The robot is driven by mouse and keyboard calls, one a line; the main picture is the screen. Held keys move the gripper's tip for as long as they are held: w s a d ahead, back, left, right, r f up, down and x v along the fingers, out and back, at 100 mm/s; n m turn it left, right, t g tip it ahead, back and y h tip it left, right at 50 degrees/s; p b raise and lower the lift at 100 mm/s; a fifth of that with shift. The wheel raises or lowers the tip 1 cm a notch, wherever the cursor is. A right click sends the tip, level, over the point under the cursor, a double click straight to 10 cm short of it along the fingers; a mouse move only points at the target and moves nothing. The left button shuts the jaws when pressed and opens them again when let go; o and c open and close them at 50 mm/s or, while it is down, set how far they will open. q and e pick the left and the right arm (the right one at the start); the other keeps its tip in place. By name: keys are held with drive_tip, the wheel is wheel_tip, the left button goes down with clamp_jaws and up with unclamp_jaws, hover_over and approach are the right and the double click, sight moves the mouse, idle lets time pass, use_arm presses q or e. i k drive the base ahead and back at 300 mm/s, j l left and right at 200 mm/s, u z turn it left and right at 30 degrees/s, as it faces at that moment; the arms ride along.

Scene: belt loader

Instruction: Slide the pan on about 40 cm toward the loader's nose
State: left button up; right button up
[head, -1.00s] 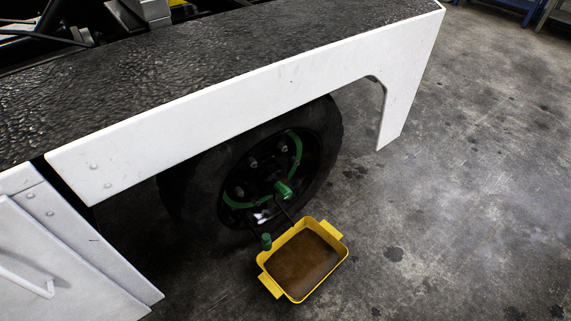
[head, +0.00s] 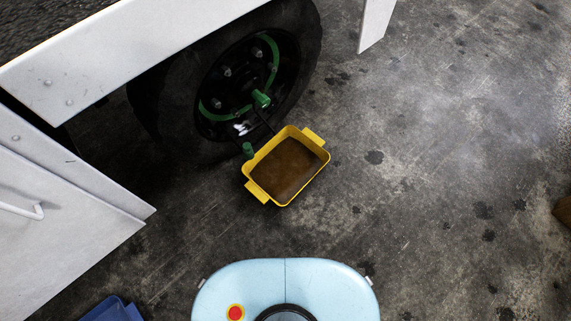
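The pan (head: 318,169) is a yellow rectangular tray with a tab handle at each end and brown liquid inside. It sits on the floor just in front of the loader's wheel (head: 308,60), turned at an angle to the picture. One tab points to the upper right, the other to the lower left. The loader (head: 110,50) has white side panels above and left of the wheel. Neither of my grippers shows in the head view.
Stained concrete floor (head: 440,150) lies open to the right of the pan. A white panel (head: 70,190) of the loader stands at the left. A blue object (head: 110,310) is cut off at the bottom left, and a brown one (head: 564,210) at the right edge.

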sight(283, 167)
drive_tip(key=i+l+u, duration=0.1)
drive_tip(key=u, duration=0.9)
drive_tip(key=l+u, duration=0.3)
drive_tip(key=l, duration=0.15)
drive_tip(key=l+u, duration=0.3)
drive_tip(key=l, duration=0.15)
drive_tip(key=k+l+u, duration=0.15)
drive_tip(key=l+u, duration=0.15)
drive_tip(key=l, duration=0.15)
drive_tip(key=k+l, duration=0.1)
drive_tip(key=l, duration=0.6)
drive_tip(key=k+l+u, duration=0.1)
drive_tip(key=l, duration=0.25)
drive_tip(key=k, duration=0.05)
